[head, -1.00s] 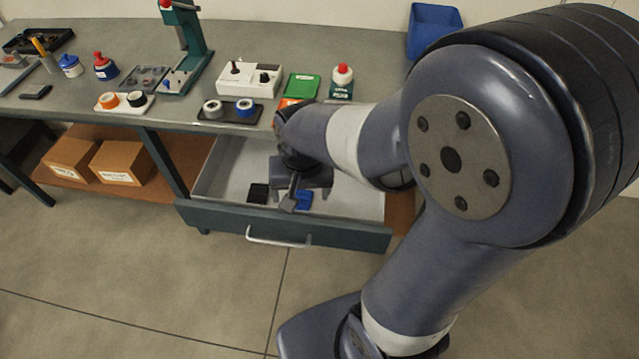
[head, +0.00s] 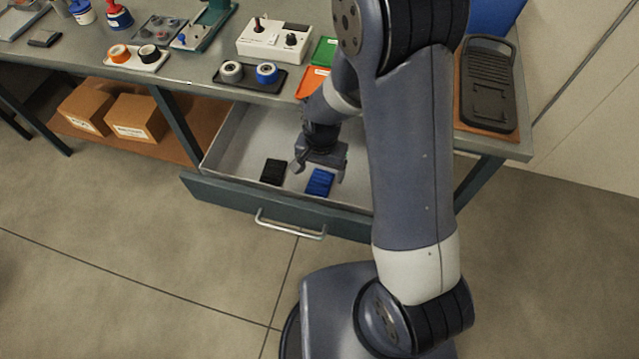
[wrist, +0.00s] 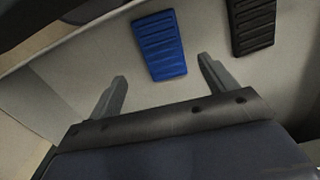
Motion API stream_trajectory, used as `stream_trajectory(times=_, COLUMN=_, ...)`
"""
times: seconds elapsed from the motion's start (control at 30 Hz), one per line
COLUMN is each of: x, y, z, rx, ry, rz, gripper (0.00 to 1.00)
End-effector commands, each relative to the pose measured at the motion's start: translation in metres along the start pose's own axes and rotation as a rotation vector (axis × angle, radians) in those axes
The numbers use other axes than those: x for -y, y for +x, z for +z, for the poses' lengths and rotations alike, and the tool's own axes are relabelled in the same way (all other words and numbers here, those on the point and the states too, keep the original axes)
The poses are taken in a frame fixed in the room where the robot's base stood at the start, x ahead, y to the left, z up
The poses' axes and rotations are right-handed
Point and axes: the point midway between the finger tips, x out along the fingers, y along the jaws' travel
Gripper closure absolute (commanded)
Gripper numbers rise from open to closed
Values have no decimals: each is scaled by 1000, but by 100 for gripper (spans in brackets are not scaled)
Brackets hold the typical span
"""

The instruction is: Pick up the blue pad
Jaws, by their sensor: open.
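The blue pad (head: 319,182) is a small ribbed rectangle lying flat in the open drawer (head: 232,137). In the wrist view the blue pad (wrist: 159,45) lies ahead of the fingertips, between their lines and slightly tilted. My gripper (head: 319,170) is inside the drawer area, just above and behind the pad. In the wrist view my gripper (wrist: 163,70) shows two fingers spread apart with nothing between them. I cannot tell its exact height above the pad.
A black ribbed pad (head: 273,171) lies left of the blue pad, and also shows in the wrist view (wrist: 252,24). The drawer walls surround both. The workbench (head: 190,75) above holds a tape tray (head: 249,77) and a control box (head: 273,40).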

Motion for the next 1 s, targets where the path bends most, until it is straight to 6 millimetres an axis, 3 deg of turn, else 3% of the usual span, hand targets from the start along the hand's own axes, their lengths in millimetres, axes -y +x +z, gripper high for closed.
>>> stream_trajectory(times=0.17, x=1, y=10, z=2, rx=2, ry=-1, rz=2, gripper=20)
stream_trajectory(times=0.5, x=4, y=48, z=4, rx=1, ry=-1, rz=1, gripper=20)
stream_trajectory(times=0.87, x=5, y=54, z=4, rx=-1, ry=-1, rz=-1, gripper=21)
stream_trajectory(times=1.0, x=5, y=54, z=4, rx=-1, ry=-1, rz=-1, gripper=32)
